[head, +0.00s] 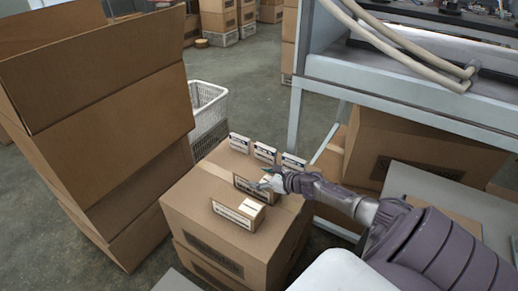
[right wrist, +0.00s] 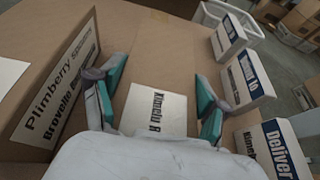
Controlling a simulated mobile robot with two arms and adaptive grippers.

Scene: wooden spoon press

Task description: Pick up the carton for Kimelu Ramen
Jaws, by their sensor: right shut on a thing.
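The small brown carton labelled "Kimelu R…" (right wrist: 158,75) lies between my right gripper's two teal-padded fingers (right wrist: 160,96) in the right wrist view. The rest of its label is hidden by the gripper's body. In the head view my right gripper (head: 268,182) reaches in from the right and is shut on this carton (head: 249,188), on top of a large brown box (head: 188,209). I cannot tell whether it touches the box top. My left gripper is not in view.
Another small carton (head: 238,213), labelled "Plimberry Bravelle", stands close in front. Three white-labelled pieces (head: 264,153) stand in a row behind. Tall brown boxes (head: 110,90) rise at left, with a white basket (head: 207,105) behind. A metal-framed bench (head: 345,75) stands at right.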

